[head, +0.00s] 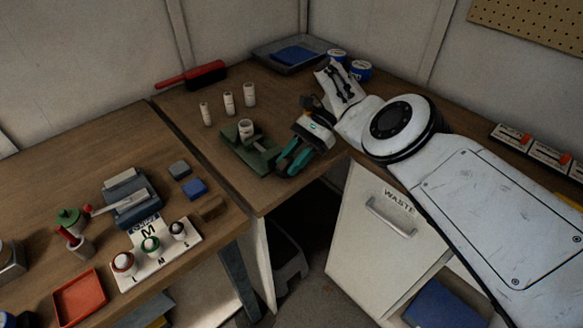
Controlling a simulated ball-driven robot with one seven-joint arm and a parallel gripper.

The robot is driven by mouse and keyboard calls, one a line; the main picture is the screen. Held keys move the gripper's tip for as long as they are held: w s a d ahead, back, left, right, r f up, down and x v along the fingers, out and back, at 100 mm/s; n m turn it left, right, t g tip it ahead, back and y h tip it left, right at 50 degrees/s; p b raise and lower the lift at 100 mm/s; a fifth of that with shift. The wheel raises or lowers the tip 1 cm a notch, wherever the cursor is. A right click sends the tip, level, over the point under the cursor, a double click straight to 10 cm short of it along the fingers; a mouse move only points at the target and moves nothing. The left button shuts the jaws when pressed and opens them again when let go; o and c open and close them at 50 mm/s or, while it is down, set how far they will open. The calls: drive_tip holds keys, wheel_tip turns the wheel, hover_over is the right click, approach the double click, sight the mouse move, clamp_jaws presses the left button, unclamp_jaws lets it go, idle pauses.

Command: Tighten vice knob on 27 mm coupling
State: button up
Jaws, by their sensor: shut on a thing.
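A green vice (236,156) sits near the front edge of the back bench, left of my gripper. A pale, short coupling (246,130) stands upright between its jaws. My gripper (286,162), with teal fingers, is at the right end of the vice. It is shut on the vice knob, which the fingers mostly hide. I cannot tell how firmly the vice jaws press on the coupling.
Several pale cylinders (229,103) stand behind the vice. A red-handled brush (190,76) and a grey tray (290,54) lie farther back. Small blocks (194,188) and a sizing card (150,265) are on the left bench. A WASTE cabinet (370,225) stands below my arm.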

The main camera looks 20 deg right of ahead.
drive_tip(key=shift+d+b, duration=0.1)
drive_tip(key=shift+b, duration=0.3)
drive_tip(key=o, duration=0.7)
drive_tip(key=shift+w+p, duration=0.1)
drive_tip(key=shift+p, duration=0.2)
